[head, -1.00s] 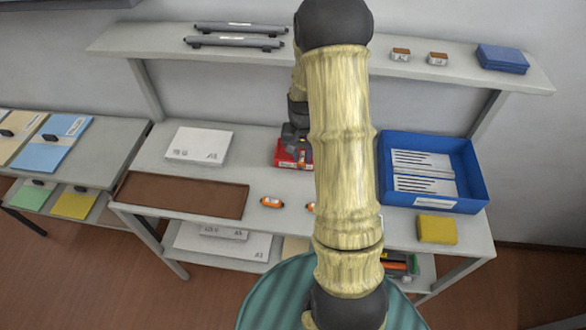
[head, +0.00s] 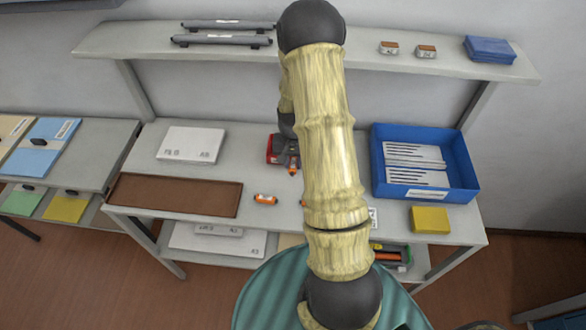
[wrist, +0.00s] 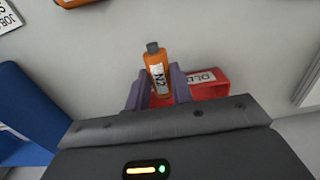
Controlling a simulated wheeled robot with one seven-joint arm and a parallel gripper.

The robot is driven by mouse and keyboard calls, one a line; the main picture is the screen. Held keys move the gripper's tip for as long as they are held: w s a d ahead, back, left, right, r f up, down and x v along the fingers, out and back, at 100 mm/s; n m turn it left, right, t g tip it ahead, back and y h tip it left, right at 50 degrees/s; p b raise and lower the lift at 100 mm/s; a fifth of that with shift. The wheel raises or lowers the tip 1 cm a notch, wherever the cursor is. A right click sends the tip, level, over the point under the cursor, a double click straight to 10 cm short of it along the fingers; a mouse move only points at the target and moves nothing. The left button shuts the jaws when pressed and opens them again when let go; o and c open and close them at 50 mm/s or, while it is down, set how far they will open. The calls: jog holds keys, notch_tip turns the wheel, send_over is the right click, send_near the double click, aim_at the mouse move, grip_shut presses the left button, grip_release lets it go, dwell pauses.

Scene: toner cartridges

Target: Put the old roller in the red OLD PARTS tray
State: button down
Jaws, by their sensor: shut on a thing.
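My gripper (wrist: 159,94) is shut on a small orange cylinder (wrist: 158,72) with a dark end and a white label reading N2. In the wrist view the red tray (wrist: 212,84), its label partly readable as OLD, lies just behind and right of the fingers. In the head view my gripper (head: 288,150) is at the red tray (head: 271,149), with the orange cylinder (head: 293,168) at its front side. The arm hides part of the tray. I cannot tell whether the cylinder is over the tray or in front of it, or whether it touches anything.
An orange cylinder (head: 265,199) lies on the bench; another (head: 304,203) is partly behind my arm. A brown tray (head: 172,194) is left, a blue bin (head: 464,170) and yellow block (head: 430,219) right. A raised shelf (head: 350,62) runs along the back.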

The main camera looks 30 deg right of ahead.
aim_at(293, 164)
jog(key=shift+f+p, duration=0.3)
jog(key=shift+f, duration=1.75)
jog(key=shift+f, duration=0.1)
jog(key=c, duration=1.2)
grip_release()
jog(key=shift+c, duration=0.2)
notch_tip(293, 164, up, 12)
jog(key=shift+r+b, duration=0.15)
jog(key=shift+b, duration=0.65)
jog(key=shift+a, duration=0.1)
